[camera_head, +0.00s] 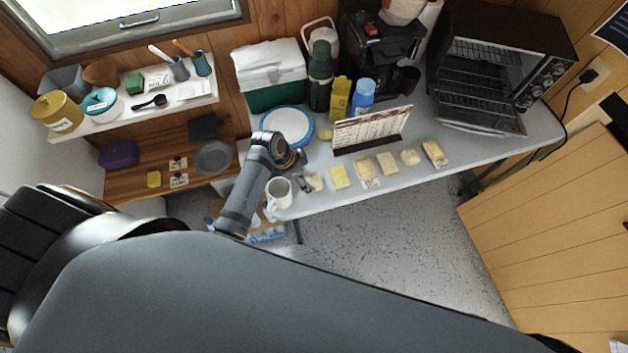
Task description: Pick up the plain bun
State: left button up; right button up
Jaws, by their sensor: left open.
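Several small pale food items lie in a row along the front edge of the grey table. A small rounded pale piece (410,157) looks like a plain bun, second from the right end. Another pale piece (316,182) lies at the left end; I cannot tell for sure which one is the plain bun. My left gripper (304,184) is open at the left end of the row, right beside that left piece and partly in front of it. Nothing shows held in it. My right gripper is not in view.
A white mug (279,191) stands close left of my left gripper at the table edge.

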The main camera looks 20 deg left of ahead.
aim_at(312, 180)
pick_arm(q)
jog(key=x, duration=0.4)
jog(key=shift+d+f, duration=0.15)
jog(key=shift+d, duration=0.1)
jog(key=c, duration=1.2)
jog(key=shift+c, duration=0.2)
jog(key=shift+p, duration=0.35)
